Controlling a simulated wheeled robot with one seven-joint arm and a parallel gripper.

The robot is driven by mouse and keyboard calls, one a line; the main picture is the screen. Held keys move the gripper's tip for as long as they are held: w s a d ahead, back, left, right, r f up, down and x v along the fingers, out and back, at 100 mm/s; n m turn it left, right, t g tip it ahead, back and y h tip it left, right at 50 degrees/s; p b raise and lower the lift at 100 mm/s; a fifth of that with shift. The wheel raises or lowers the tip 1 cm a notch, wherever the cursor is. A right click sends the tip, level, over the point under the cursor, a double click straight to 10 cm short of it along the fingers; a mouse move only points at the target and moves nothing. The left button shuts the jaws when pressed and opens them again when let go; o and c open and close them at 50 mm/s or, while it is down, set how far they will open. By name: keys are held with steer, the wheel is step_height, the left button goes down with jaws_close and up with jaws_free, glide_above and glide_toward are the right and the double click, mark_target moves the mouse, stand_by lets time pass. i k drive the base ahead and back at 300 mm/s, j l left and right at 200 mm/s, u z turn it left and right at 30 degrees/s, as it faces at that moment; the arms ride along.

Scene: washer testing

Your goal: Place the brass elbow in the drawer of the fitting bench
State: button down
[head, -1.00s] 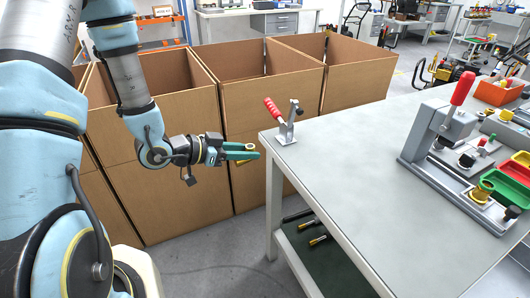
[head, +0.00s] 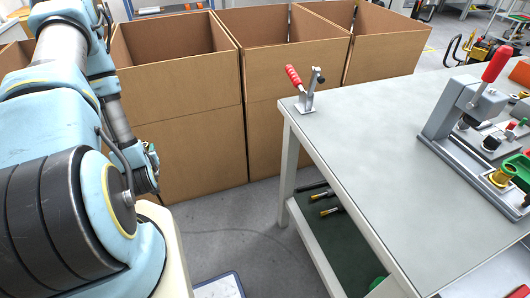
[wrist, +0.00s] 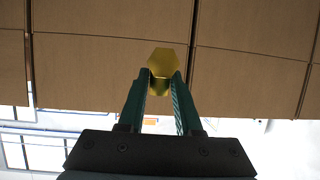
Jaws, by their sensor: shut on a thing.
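My gripper (wrist: 161,78) shows in the wrist view with its two green fingers closed on a brass piece. The piece, the brass elbow (wrist: 164,61), shows a hexagonal end face and a short body between the fingertips; its bend cannot be made out. In the head view the gripper and the elbow are hidden behind my own arm at the left. I cannot pick out a drawer of the fitting bench in the views now.
Large open cardboard boxes (head: 190,136) stand in a row at the back. A grey table (head: 378,138) fills the right, with a red-handled clamp (head: 304,92) at its corner and a lever press (head: 466,108). Tools lie on its lower shelf (head: 338,245). Grey floor (head: 240,235) lies open between.

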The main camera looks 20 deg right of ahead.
mark_target(508, 274)
steer(key=k+l+u, duration=0.15)
steer(key=k, duration=0.55)
steer(key=k+l+u, duration=0.15)
steer(key=k, duration=0.6)
steer(key=l, duration=0.1)
